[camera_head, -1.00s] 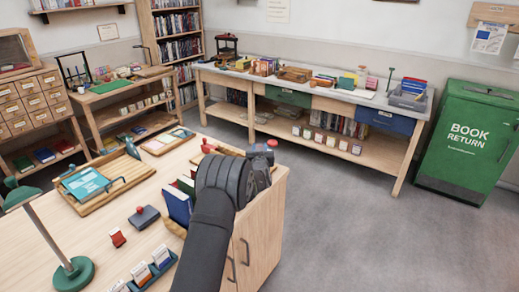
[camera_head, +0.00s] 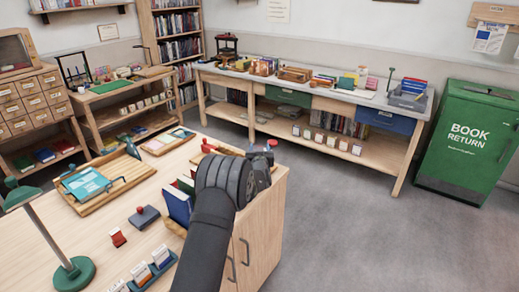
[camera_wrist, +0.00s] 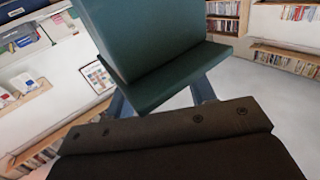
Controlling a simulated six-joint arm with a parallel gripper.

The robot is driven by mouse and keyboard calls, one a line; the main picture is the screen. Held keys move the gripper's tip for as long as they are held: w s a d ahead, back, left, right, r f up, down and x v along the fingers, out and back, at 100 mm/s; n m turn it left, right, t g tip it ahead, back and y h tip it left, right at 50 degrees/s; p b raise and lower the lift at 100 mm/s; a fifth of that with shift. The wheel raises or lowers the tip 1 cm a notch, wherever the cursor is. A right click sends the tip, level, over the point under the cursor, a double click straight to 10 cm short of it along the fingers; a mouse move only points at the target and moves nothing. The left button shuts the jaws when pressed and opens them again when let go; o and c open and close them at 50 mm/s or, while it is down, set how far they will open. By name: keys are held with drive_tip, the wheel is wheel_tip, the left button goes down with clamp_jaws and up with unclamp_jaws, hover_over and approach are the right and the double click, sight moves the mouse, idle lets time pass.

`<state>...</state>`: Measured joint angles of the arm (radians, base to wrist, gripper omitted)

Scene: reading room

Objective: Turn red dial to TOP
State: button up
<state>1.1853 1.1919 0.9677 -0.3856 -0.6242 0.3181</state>
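No dial with a readable TOP mark can be made out. A small red knob (camera_head: 206,146) shows at the far edge of the wooden desk, left of my wrist. Another red piece (camera_head: 272,143) shows just past my wrist, partly hidden; I cannot tell whether either is the dial. In the head view my dark arm hides my gripper's fingertips. In the wrist view a dark teal block (camera_wrist: 165,55) fills the space ahead of my gripper's dark body, with blue-grey parts beneath it. I cannot tell whether the block is held or part of my gripper.
The desk holds a wooden tray (camera_head: 70,203), a dark stamp-like block (camera_head: 144,217), a small red block (camera_head: 118,237), blue books (camera_head: 178,204) and a green lamp (camera_head: 72,272). A long workbench (camera_head: 330,95) and green book-return bin (camera_head: 467,140) stand behind. The floor at right is clear.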

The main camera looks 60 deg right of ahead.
drive_tip(key=v, duration=1.7)
drive_tip(key=shift+a, duration=0.2)
drive_tip(key=shift+o, duration=0.2)
